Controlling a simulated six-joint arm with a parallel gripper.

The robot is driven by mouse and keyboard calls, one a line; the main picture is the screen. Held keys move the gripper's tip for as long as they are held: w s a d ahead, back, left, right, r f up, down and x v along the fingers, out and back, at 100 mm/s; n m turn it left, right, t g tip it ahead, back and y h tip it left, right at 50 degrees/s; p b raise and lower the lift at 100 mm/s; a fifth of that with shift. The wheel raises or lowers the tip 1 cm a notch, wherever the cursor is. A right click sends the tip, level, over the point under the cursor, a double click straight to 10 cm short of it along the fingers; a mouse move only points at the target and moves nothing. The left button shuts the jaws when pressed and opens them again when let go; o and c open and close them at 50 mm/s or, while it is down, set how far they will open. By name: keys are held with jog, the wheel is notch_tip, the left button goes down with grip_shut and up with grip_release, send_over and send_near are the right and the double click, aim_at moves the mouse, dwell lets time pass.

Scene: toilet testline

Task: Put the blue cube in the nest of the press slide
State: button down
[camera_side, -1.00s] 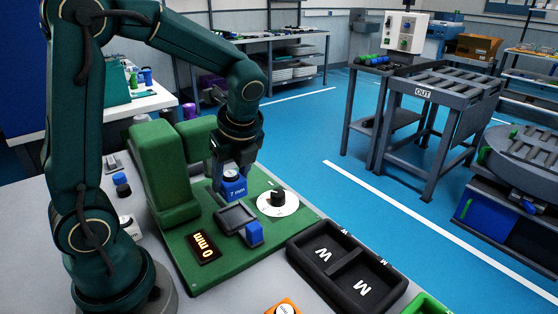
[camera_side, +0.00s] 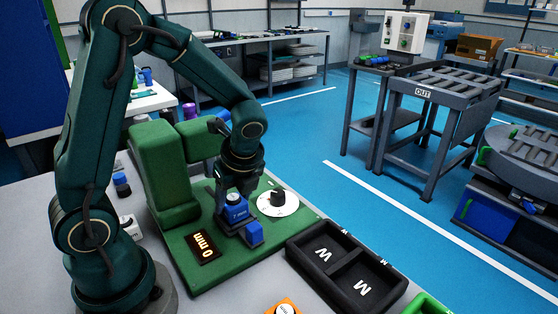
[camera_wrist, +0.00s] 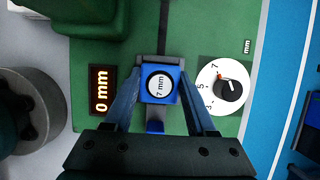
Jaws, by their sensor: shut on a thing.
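The blue cube (camera_side: 237,212) has a round white "7 mm" label on top; it also shows in the wrist view (camera_wrist: 166,99). My gripper (camera_side: 238,203) is shut on it, with a finger on either side in the wrist view (camera_wrist: 160,84). The cube is at the dark nest of the press slide (camera_side: 222,223), whose grey rim (camera_wrist: 160,60) shows behind it in the wrist view. I cannot tell whether the cube rests on the nest floor. The slide's blue handle (camera_side: 254,233) sticks out at the front.
The green press (camera_side: 160,165) stands behind the nest. A display (camera_side: 203,247) reads "0 mm". A white dial with a black knob (camera_side: 278,202) sits close on the right. A black two-part tray (camera_side: 345,267), marked W and M, lies at the front right.

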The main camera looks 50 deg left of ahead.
jog(key=shift+f, duration=0.2)
dwell(0.3)
jog(key=shift+c, duration=0.6)
grip_release()
jog(key=v, duration=0.5)
jog(key=s+d+r+n+t+h, duration=0.4)
jog(key=d+n, duration=0.5)
jog(key=n, duration=0.9)
jog(key=s+r+t, duration=0.1)
jog(key=s+r, duration=0.1)
jog(key=s, duration=0.1)
jog(key=shift+s+r+t, duration=0.3)
jog(key=shift+s, duration=0.05)
